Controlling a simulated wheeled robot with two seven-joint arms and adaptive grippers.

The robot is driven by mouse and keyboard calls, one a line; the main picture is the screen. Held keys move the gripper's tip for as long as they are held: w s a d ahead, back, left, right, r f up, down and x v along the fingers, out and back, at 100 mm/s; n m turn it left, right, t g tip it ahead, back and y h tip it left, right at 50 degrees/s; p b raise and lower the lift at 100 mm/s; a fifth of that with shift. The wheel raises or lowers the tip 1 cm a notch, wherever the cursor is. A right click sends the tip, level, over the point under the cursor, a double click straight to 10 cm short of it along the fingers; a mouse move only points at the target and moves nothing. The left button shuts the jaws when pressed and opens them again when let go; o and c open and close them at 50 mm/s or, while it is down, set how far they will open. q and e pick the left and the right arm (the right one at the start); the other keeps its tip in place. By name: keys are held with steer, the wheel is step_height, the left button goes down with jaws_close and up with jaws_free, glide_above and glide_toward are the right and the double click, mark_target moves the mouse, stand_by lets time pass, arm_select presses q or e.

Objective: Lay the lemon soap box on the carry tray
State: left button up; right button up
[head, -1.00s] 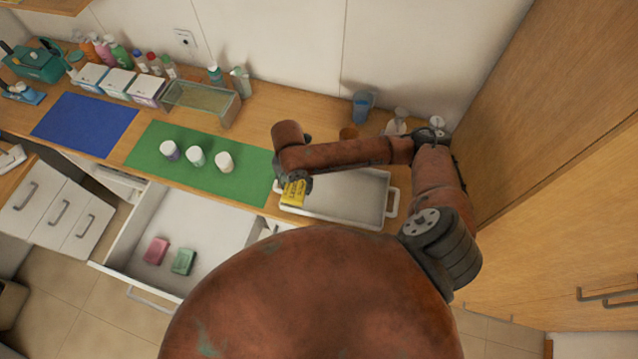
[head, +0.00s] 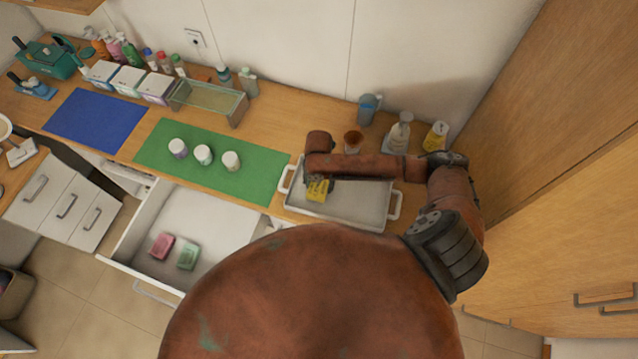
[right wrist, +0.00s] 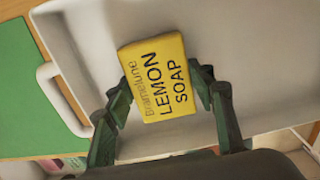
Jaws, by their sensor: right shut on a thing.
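The yellow lemon soap box (head: 318,190) is held by my right gripper (head: 319,181), over the left part of the white carry tray (head: 360,207). In the right wrist view the lemon soap box (right wrist: 158,78) sits between the two fingers of my right gripper (right wrist: 165,100), its lettered face toward the camera. The carry tray (right wrist: 85,60) fills the background there, with its handle at the left. I cannot tell whether the box touches the tray floor. My left gripper is not in view.
A green mat (head: 255,175) with several white jars lies left of the tray. An open drawer (head: 215,225) holds a pink box (head: 161,246) and a green box (head: 188,256). Bottles and a brown cup (head: 353,139) stand behind the tray.

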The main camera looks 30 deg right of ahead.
mark_target(318, 185)
steer(key=shift+f, duration=0.15)
steer(key=o, duration=1.2)
step_height(318, 185, up, 12)
steer(key=shift+r+b, duration=0.15)
steer(key=shift+b, duration=0.55)
